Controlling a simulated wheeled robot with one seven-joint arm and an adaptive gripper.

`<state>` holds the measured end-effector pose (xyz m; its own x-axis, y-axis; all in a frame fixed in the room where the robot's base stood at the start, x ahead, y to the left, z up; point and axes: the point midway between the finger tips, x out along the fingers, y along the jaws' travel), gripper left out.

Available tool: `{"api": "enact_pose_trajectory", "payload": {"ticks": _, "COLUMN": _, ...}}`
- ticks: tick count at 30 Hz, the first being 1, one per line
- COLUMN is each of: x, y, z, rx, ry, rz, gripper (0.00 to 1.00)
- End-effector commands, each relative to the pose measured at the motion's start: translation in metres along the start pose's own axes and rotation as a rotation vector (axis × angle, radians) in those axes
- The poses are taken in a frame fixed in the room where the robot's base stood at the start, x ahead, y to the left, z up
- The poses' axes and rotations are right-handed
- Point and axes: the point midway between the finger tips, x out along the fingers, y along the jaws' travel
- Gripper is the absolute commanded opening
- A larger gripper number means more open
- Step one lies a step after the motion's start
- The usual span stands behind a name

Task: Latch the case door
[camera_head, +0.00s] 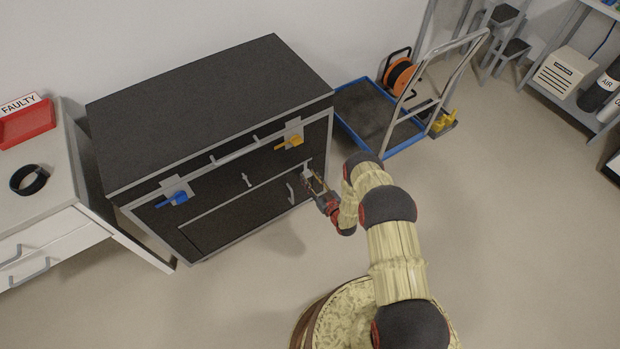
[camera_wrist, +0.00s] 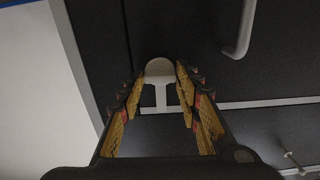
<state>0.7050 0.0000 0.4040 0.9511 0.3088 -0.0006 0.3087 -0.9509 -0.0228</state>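The black case (camera_head: 200,110) has silver edging, and its door (camera_head: 240,218) is a black panel low on the front. The door looks flush in its frame. A light grey latch (camera_wrist: 160,72) with a rounded head and narrow stem shows in the wrist view, near the door's corner. Its head lies on the door side of the pale edge strip. My gripper (camera_wrist: 158,80) is open, with one finger on each side of the latch head. Contact cannot be told. In the head view my gripper (camera_head: 314,185) is at the case's right front, partly covering the latch.
A grey door handle (camera_wrist: 240,30) sits close beside the latch. A second small latch (camera_head: 247,180) is above the door. Blue (camera_head: 177,198) and orange (camera_head: 295,141) clasps are on the lid seam. A blue cart (camera_head: 350,118) stands right; floor in front is clear.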

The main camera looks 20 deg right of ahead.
Motion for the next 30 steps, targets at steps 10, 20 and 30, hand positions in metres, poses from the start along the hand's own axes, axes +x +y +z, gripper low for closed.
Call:
{"api": "enact_pose_trajectory", "payload": {"ticks": 10, "x": -0.0001, "y": 0.0, "z": 0.0001, "rx": 0.0, "ry": 0.0, "rz": 0.0, "gripper": 0.12}}
{"api": "enact_pose_trajectory", "payload": {"ticks": 20, "x": -0.0001, "y": 0.0, "z": 0.0002, "rx": 0.0, "ry": 0.0, "rz": 0.0, "gripper": 0.0}}
{"api": "enact_pose_trajectory", "payload": {"ticks": 30, "x": 0.0001, "y": 0.0, "z": 0.0001, "rx": 0.009, "ry": 0.0, "rz": 0.0, "gripper": 0.0}}
